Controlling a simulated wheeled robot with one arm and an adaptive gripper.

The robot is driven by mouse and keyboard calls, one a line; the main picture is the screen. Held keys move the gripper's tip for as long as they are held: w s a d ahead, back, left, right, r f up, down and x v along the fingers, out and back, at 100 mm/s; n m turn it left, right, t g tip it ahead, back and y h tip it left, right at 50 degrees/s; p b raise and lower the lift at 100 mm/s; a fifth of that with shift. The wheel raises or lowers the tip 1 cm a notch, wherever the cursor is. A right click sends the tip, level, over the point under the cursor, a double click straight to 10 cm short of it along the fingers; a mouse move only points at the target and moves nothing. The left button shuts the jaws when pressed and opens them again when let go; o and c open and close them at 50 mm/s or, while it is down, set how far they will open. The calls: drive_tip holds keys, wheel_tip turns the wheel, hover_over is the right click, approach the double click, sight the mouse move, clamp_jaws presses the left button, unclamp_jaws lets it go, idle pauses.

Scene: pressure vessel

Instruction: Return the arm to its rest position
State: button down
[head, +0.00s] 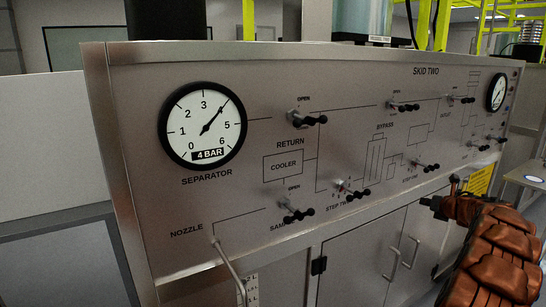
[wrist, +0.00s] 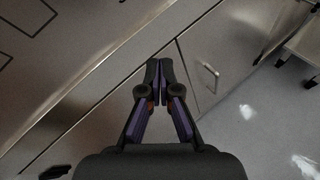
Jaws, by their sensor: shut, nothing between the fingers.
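My arm comes in at the lower right of the head view, orange-brown and segmented. My gripper (head: 430,202) is at its end, small and dark, near the lower right of the steel panel. In the wrist view my gripper (wrist: 154,66) has its two dark fingertips together with nothing between them. Below and beyond it are the panel's lower edge and the cabinet doors. I cannot tell from these views whether the gripper touches the panel.
The steel SKID TWO panel (head: 420,85) carries a separator gauge (head: 203,126), a second gauge (head: 497,92) and several black-handled valves. A nozzle pipe (head: 231,268) sticks out at lower left. Cabinet doors (head: 365,255) with handles are below. Grey floor (wrist: 255,125) is open at the right.

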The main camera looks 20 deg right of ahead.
drive_tip(key=w+a+r+m+h, duration=0.3)
drive_tip(key=a+r+m+h, duration=0.1)
drive_tip(key=a+r+m, duration=0.9)
drive_tip(key=s+a+m+g+p, duration=0.1)
drive_tip(key=s+a+m+g, duration=0.1)
drive_tip(key=s+a+m, duration=0.4)
drive_tip(key=s+a+m+g, duration=0.15)
drive_tip(key=s+a, duration=0.25)
drive_tip(key=a, duration=0.5)
drive_tip(key=s+a+f+m+g+y, duration=0.2)
drive_tip(key=s+a+f+m+g, duration=0.1)
drive_tip(key=s+a, duration=0.7)
drive_tip(key=s+a+f+m+g+y+p, duration=0.1)
drive_tip(key=s+a+f+m+g+y, duration=0.1)
drive_tip(key=s+a, duration=0.7)
drive_tip(key=s+a+f+m+g+y, duration=0.3)
drive_tip(key=s+a+f+g, duration=0.3)
drive_tip(key=s, duration=1.5)
drive_tip(key=a+f+m, duration=0.1)
drive_tip(key=a+f, duration=0.1)
drive_tip(key=a, duration=0.2)
drive_tip(key=shift+a, duration=0.35)
